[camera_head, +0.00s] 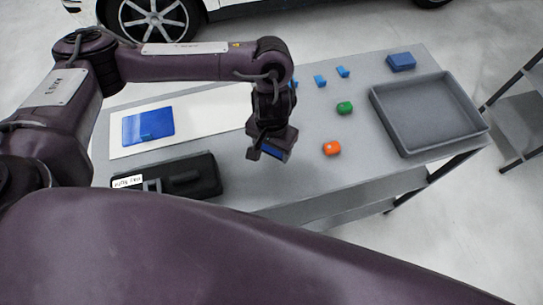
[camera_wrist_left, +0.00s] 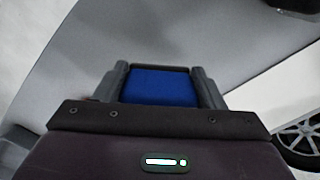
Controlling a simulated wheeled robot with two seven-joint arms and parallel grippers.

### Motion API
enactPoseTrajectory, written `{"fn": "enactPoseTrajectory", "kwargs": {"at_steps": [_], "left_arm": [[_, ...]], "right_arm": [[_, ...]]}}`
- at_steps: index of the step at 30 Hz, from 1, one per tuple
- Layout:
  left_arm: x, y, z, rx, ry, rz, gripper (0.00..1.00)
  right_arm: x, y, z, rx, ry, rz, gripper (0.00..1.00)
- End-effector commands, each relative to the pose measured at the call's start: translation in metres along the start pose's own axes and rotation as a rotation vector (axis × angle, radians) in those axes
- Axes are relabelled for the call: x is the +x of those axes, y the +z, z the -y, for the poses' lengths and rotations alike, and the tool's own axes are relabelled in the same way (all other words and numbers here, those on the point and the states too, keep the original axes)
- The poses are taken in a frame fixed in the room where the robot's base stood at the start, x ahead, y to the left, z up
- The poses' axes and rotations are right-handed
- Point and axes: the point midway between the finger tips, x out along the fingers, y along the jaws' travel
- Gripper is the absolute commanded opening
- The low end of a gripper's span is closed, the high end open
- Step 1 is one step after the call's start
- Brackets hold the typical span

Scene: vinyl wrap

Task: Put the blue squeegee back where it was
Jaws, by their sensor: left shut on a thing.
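The blue squeegee (camera_head: 272,153) is held in my left gripper (camera_head: 268,152), above the grey table near its front middle. In the left wrist view the blue squeegee (camera_wrist_left: 160,88) fills the gap between the two fingers of the left gripper (camera_wrist_left: 162,84), which are shut on it. Only part of the squeegee shows; the fingers hide the rest. My right gripper is not in view.
The grey table (camera_head: 240,190) bears a white sheet with a blue film (camera_head: 148,126), a black labelled case (camera_head: 190,178), a green item (camera_head: 344,107), an orange item (camera_head: 331,148), small blue pieces (camera_head: 320,80), a blue block (camera_head: 401,62) and an empty grey tray (camera_head: 425,112).

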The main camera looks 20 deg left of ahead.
Motion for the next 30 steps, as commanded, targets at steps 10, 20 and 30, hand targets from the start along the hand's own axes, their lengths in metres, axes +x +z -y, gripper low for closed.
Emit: {"fn": "enactPoseTrajectory", "kwargs": {"at_steps": [10,20,30], "left_arm": [[0.042,0.001,0.0,-0.003,0.001,0.003,0.45],[0.045,-0.001,0.0,0.0,-0.001,-0.001,0.45],[0.048,0.0,0.0,0.0,0.0,0.0,0.85]], "right_arm": [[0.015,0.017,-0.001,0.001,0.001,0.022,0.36],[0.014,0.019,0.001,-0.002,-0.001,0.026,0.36],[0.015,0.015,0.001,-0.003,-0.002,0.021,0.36]]}}
